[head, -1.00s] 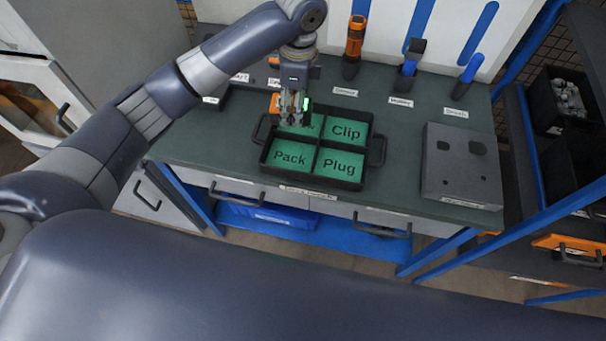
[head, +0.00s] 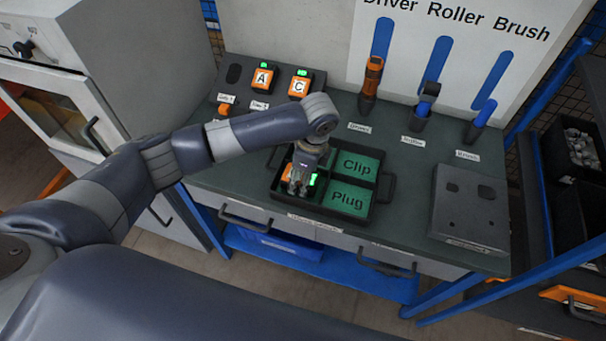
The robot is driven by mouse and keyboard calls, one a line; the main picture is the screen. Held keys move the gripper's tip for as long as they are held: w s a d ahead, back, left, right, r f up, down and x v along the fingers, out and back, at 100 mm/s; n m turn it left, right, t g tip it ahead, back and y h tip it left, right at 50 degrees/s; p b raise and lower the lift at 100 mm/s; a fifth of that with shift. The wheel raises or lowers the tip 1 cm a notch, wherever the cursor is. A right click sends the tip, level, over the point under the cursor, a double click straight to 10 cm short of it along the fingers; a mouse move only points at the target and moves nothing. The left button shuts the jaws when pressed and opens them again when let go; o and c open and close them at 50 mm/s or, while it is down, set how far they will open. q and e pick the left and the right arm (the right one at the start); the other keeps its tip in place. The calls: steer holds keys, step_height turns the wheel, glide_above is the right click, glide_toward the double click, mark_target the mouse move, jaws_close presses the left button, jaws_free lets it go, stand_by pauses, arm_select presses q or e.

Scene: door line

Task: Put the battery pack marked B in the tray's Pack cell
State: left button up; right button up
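The black tray (head: 371,213) stands on the bench with green cells; Clip (head: 356,167) and Plug (head: 350,198) show at its right. The front-left cell, labelled Pack a second ago, is now covered by my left gripper (head: 298,190) and a battery pack (head: 288,180). The pack is orange and dark with a green light; its letter is hidden. My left gripper appears shut on it, in or just above that cell; I cannot tell whether it touches the floor. My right gripper is not in view.
Packs A (head: 263,79) and C (head: 299,85) sit at the back left. A driver (head: 371,80), a roller (head: 425,100) and a brush (head: 482,118) stand behind. A grey box (head: 470,205) lies right of the tray, with clear bench between.

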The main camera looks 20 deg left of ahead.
arm_select(q)
steer(key=shift+f, duration=0.15)
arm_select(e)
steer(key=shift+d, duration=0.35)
arm_select(q)
steer(key=o, duration=1.2)
steer(key=shift+o, duration=0.2)
step_height(320, 180, up, 12)
steer(key=d+b, duration=0.1)
steer(key=b, duration=0.2)
steer(key=shift+d, duration=0.3)
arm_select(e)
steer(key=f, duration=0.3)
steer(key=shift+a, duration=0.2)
